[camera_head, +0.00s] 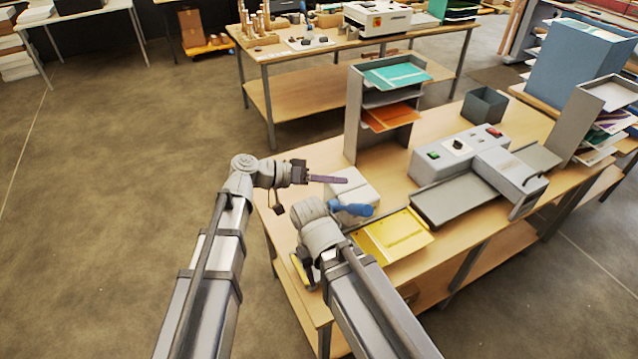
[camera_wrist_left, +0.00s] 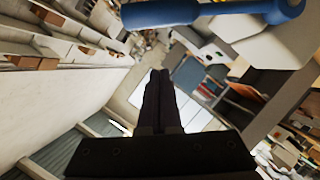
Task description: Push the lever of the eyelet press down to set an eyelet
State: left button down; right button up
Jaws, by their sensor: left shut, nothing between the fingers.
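The eyelet press (camera_head: 352,186) is a pale block on the near left part of the bench. Its lever has a blue handle (camera_head: 352,209), seen just right of my right wrist. In the left wrist view the blue handle (camera_wrist_left: 205,12) crosses the top, ahead of and above the fingers, with the pale press body (camera_wrist_left: 275,45) at right. My left gripper (camera_head: 345,180) is shut and empty, its fingers pointing right over the press; no contact with the handle can be made out.
A yellow tray (camera_head: 395,236) lies right of the handle. The laminator (camera_head: 460,155) stands farther right on the bench. A grey shelf unit (camera_head: 355,120) with coloured sheets rises behind the press. A dark open bin (camera_head: 484,106) stands at the back. Open floor lies left of the bench.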

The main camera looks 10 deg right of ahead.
aim_at(347, 208)
pick_arm(q)
jog(key=d+f+b, duration=0.1)
jog(key=s+d+f+b, duration=0.2)
jog(key=shift+s+f, duration=0.25)
jog(key=shift+f, duration=0.15)
pick_arm(e)
notch_tip(347, 208, down, 4)
jog(key=shift+r, duration=0.15)
